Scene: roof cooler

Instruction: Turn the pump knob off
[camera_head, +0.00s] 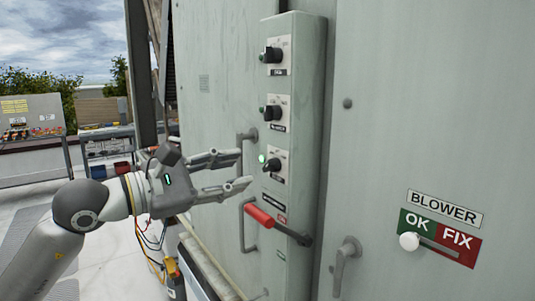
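A tall control box (305,120) on the grey-green cabinet carries three black knobs on white plates: a top knob (270,55), a middle knob (268,113) and a bottom knob (270,165). The small labels are too blurred to tell surely which one is the pump knob. A bright green light (262,158) shows at the bottom knob. My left gripper (243,168) is open and empty, its two fingers pointing right at about the bottom knob's height, just left of it. It appears apart from the knob. My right gripper is not in view.
A red-handled lever (260,216) sits below the knobs. A grey door handle (245,190) is behind the fingers. At right are another handle (345,262) and a BLOWER OK/FIX slider (409,241). Carts with tools (30,130) stand far left on open roof.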

